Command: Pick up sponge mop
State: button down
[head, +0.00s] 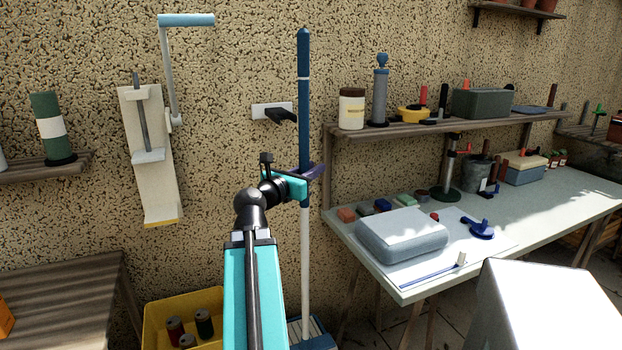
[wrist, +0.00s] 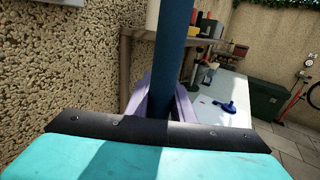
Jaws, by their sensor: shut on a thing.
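The sponge mop (head: 304,98) stands upright against the speckled wall, with a dark blue upper handle and a white lower shaft. Its foot, at the bottom of the head view, is partly hidden behind my arm. My gripper (head: 312,172) is shut on the mop's handle, near where the blue part meets the white. In the wrist view the blue handle (wrist: 174,55) rises between the purple fingers (wrist: 170,100). A wall holder with a black hook (head: 278,112) is just left of the handle.
A yellow crate (head: 155,318) with cans stands on the floor left of the mop. To the right are a workbench (head: 550,205) with a grey case (head: 400,235) and a loaded shelf (head: 440,127). A wooden table (head: 70,285) is at the left.

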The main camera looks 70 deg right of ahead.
jog(key=shift+s+a+f+b, duration=0.25)
jog(key=shift+a+b, duration=0.25)
jog(key=shift+b, duration=1.5)
jog(key=shift+s+a+r+b, duration=0.25)
jog(key=shift+s+a+b, duration=0.85)
jog(key=shift+b, duration=0.6)
jog(key=shift+w+a, duration=0.1)
dwell(0.9)
